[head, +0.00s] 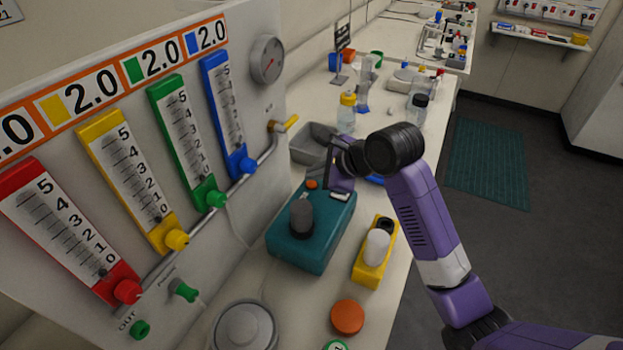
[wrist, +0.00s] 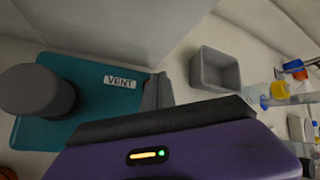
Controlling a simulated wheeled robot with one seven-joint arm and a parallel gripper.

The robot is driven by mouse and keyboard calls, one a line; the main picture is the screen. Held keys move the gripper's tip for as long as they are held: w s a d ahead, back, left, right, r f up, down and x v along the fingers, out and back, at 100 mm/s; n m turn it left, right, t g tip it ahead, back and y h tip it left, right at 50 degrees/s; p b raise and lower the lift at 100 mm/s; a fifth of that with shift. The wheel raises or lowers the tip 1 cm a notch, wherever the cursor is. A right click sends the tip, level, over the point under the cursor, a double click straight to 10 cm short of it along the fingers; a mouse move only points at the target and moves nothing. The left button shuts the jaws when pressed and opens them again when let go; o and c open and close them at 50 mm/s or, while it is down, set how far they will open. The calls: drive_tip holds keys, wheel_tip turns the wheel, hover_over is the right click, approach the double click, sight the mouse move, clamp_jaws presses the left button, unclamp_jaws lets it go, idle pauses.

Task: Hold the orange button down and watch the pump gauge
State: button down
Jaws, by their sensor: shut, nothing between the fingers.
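A teal pump box (head: 297,245) with a dark grey round knob (head: 302,218) stands on the bench. The orange button (head: 312,184) is on its far end. My gripper (head: 325,172) is shut and empty, close beside the button; I cannot tell whether it touches it.
A grey tray (head: 313,143) and a yellow-capped bottle (head: 346,113) stand beyond the box. A yellow holder (head: 375,254) with a white-topped piece and an orange lid (head: 347,317) are nearer. The panel (head: 245,215) with coloured flow tubes borders the left.

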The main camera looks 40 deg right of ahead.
sight(315, 186)
drive_tip(key=shift+r, duration=0.15)
wheel_tip(315, 186, up, 5)
drive_tip(key=p, duration=0.6)
idle(1.4)
